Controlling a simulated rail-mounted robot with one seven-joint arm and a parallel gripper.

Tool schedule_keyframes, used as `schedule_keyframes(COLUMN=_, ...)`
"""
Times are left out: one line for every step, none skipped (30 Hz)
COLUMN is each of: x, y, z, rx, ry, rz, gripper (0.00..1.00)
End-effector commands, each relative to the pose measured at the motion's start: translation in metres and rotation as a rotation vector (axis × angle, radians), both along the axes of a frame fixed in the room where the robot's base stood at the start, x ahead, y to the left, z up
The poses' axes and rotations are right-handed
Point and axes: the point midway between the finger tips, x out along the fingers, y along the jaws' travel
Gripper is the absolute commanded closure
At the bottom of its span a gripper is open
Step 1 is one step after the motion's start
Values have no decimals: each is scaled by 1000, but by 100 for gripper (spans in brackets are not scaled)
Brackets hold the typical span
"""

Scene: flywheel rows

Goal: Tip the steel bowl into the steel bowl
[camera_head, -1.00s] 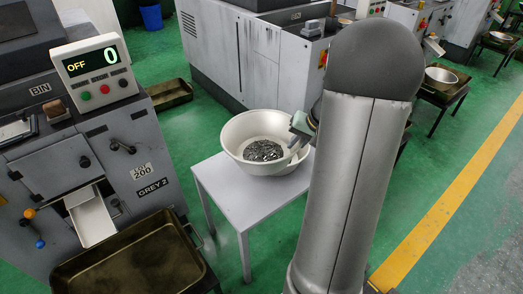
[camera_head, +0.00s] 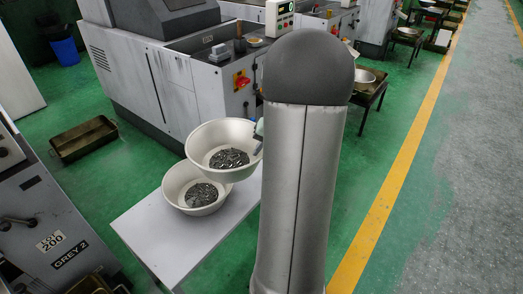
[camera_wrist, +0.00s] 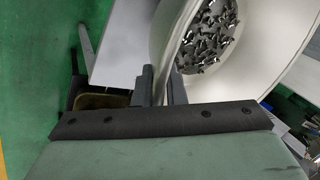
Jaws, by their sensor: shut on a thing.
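My gripper (camera_head: 258,135) is shut on the rim of a steel bowl (camera_head: 212,137), at the bowl's right side in the head view. This bowl holds a heap of small dark metal parts and looks roughly level. A second steel bowl (camera_head: 176,183) stands on the grey table, also with dark parts in it. The held bowl overlaps its far right rim in the picture; I cannot tell whether they touch. In the wrist view my gripper (camera_wrist: 162,84) has its fingers either side of the rim of the held bowl (camera_wrist: 268,72), with parts inside. My arm hides part of the scene.
The grey table (camera_head: 150,228) has bare room at its front and right. A grey machine (camera_head: 150,85) stands behind it and another (camera_head: 35,205) at the left. A brown tray (camera_head: 83,140) lies on the green floor.

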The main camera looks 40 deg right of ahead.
Motion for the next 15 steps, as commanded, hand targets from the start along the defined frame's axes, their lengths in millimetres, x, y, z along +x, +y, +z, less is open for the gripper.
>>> schedule_keyframes(x=1, y=0, z=1, rx=-1, ry=-4, rz=0, gripper=100)
schedule_keyframes(x=0, y=0, z=1, rx=-1, ry=-4, rz=0, gripper=100)
schedule_keyframes(x=0, y=0, z=0, rx=-1, ry=-4, rz=0, gripper=100)
schedule_keyframes(x=0, y=0, z=0, rx=-1, ry=-4, rz=0, gripper=100)
schedule_keyframes(x=0, y=1, z=0, rx=-3, ry=-1, rz=1, gripper=100)
schedule_keyframes(x=0, y=1, z=-1, rx=-13, ry=12, rz=0, gripper=100)
schedule_keyframes(x=0, y=1, z=-3, rx=-22, ry=21, rz=1, gripper=100)
schedule_keyframes(x=0, y=1, z=-5, rx=-32, ry=31, rz=3, gripper=100)
schedule_keyframes(x=0, y=1, z=-7, rx=-46, ry=44, rz=2, gripper=100)
schedule_keyframes(x=0, y=1, z=-9, rx=-58, ry=56, rz=2, gripper=100)
schedule_keyframes(x=0, y=1, z=-12, rx=-68, ry=69, rz=3, gripper=100)
schedule_keyframes(x=-1, y=0, z=-15, rx=-84, ry=85, rz=1, gripper=100)
schedule_keyframes(x=-1, y=0, z=-17, rx=-95, ry=97, rz=3, gripper=100)
schedule_keyframes(x=-1, y=0, z=-16, rx=-104, ry=104, rz=2, gripper=100)
schedule_keyframes(x=-1, y=0, z=-11, rx=-108, ry=110, rz=0, gripper=100)
